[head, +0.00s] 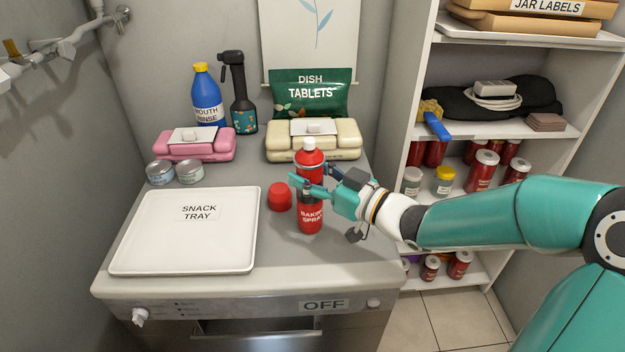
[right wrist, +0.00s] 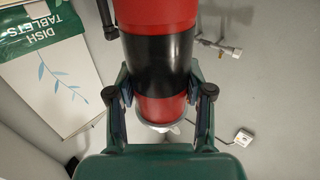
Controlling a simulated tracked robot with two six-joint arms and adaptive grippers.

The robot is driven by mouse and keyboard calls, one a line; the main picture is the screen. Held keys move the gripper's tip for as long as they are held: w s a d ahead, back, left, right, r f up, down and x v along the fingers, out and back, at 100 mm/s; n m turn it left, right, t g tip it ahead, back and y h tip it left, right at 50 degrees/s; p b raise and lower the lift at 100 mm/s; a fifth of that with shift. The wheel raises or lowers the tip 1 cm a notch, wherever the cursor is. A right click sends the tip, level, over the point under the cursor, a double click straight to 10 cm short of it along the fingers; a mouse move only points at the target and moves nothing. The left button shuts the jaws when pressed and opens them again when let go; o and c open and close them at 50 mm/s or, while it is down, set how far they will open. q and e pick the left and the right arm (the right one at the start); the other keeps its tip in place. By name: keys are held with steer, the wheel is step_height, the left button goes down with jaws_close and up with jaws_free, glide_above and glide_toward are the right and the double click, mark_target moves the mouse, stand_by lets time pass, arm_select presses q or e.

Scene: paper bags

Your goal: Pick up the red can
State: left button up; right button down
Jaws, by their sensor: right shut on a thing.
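The red can (head: 311,217), labelled as baking spray with a white top, is upright over the counter, just right of the snack tray. My right gripper (head: 311,187) reaches in from the right and is shut around the can's middle. In the right wrist view the red and black can (right wrist: 158,60) sits between the two fingers of the right gripper (right wrist: 158,97). I cannot tell whether the can's base touches the counter. My left gripper is not in view.
A red cap (head: 280,196) lies left of the can. A white snack tray (head: 150,245) fills the counter's left front. Behind stand pink (head: 185,150) and cream (head: 345,152) cases, a blue bottle (head: 207,105) and a green bag (head: 310,80). Shelves (head: 410,150) stand right.

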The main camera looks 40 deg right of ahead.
mark_target(321, 164)
step_height(321, 164, up, 20)
steer(key=p, duration=0.6)
step_height(321, 164, down, 16)
steer(key=b, duration=1.2)
steer(key=shift+s+a+f+b, duration=0.1)
steer(key=shift+f+b, duration=0.1)
steer(key=shift+b, duration=0.2)
steer(key=shift+f+b, duration=1.45)
steer(key=shift+b, duration=0.05)
steer(key=shift+f, duration=0.3)
steer(key=shift+c, duration=1.8)
jaws_free()
steer(key=shift+f, duration=0.1)
